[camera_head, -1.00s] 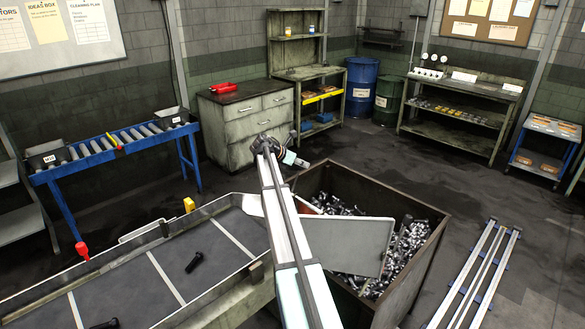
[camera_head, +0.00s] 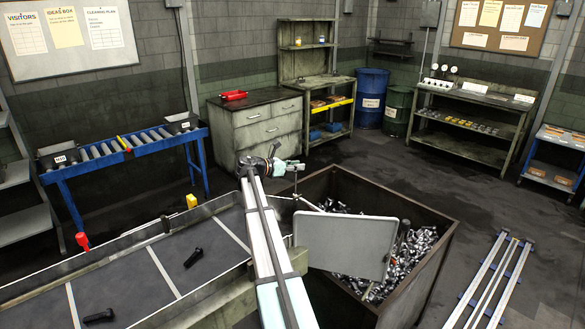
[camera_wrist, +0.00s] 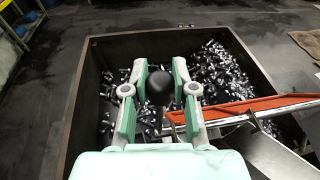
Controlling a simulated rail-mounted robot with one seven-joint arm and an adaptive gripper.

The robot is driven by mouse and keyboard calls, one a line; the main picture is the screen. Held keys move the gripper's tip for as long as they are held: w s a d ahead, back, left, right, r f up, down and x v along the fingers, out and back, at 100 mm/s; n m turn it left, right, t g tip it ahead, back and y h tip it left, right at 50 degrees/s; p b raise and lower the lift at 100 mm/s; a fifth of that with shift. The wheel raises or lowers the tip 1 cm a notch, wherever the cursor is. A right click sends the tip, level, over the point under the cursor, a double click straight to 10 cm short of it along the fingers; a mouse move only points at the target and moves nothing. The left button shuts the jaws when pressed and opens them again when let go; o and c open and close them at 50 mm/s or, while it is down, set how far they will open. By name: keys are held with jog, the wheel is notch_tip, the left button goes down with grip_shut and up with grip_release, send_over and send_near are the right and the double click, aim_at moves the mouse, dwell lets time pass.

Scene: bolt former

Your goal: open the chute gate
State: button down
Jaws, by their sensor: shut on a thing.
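In the wrist view my gripper (camera_wrist: 160,82) is closed around a round black knob (camera_wrist: 160,88), which sits between the two green-padded fingers. In the head view a thin upright rod (camera_head: 296,187) shows just below my gripper. A pale grey plate (camera_head: 345,243), which looks like the chute gate, stands over the bin beside my arm. In the wrist view an orange-edged bar (camera_wrist: 250,106) lies right of the fingers.
The chute (camera_head: 210,262) runs along the lower left with dark bolts on its bed. The bin (camera_head: 412,285) has tall walls and holds many metal parts. Rails (camera_head: 490,280) lie on the floor at right. A blue roller stand (camera_head: 120,150) is at the back left.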

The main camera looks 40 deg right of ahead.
jog(key=c, duration=0.9)
grip_release()
jog(key=shift+a, duration=0.1)
jog(key=v, duration=1.1)
jog(key=shift+a, duration=0.4)
jog(key=shift+w+r, duration=0.1)
